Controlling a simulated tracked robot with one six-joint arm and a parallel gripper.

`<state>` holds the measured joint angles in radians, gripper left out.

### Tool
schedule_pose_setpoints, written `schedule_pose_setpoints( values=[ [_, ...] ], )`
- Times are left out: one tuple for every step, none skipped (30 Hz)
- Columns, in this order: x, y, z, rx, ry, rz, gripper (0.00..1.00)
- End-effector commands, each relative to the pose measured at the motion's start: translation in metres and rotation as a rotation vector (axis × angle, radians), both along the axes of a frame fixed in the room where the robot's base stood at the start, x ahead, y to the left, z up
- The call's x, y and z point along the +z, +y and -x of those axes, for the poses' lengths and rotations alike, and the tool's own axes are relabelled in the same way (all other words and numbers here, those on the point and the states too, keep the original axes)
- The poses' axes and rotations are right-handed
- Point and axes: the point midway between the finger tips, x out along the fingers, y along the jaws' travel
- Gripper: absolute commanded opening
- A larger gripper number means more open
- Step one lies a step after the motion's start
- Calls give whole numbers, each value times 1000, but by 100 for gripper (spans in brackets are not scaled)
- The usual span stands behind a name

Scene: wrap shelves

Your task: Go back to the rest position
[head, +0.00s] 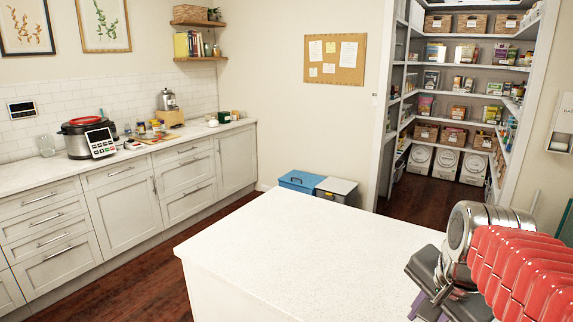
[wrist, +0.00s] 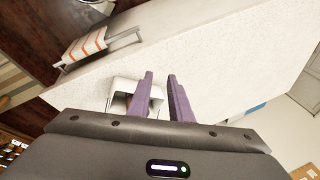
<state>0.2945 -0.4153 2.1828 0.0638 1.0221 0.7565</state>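My gripper (head: 430,300) shows at the lower right of the head view, at the end of my red and metal arm, in front of the white island counter's right part. In the wrist view its two purple fingers (wrist: 160,76) stand apart with a narrow gap. I see nothing held between them. A pale, box-like thing (wrist: 124,88) shows behind the left finger and is partly hidden by it; I cannot tell what it is.
The white island counter (head: 300,240) is bare where the head view shows it. A cloth with orange stripes (wrist: 85,46) hangs on a rail in the wrist view. Blue (head: 300,181) and grey bins (head: 337,190) stand beyond the island. Pantry shelves (head: 460,95) are at the back right.

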Motion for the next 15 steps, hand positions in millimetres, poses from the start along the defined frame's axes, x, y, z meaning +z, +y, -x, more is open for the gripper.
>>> schedule_pose_setpoints(
  values=[
    [-2, 13, 8, 95, -9, 33, 19],
    [-4, 19, 12, 150, -14, 53, 19],
    [-6, 27, 17, 225, -22, 81, 19],
    [-8, 33, 21, 280, -26, 102, 19],
    [-10, 39, 25, 337, -31, 123, 19],
    [-12, 46, 31, 410, -39, 153, 19],
    [-15, 51, 35, 467, -44, 175, 19],
    [-17, 56, 39, 522, -50, 197, 19],
    [-20, 63, 45, 596, -56, 227, 19],
    [-23, 68, 49, 650, -62, 248, 19],
    [-25, 72, 53, 702, -69, 271, 19],
    [-28, 77, 58, 767, -76, 298, 19],
    [-31, 81, 62, 811, -81, 318, 19],
    [-33, 84, 64, 852, -84, 334, 19],
    [-35, 87, 68, 898, -90, 356, 19]
  ],
)
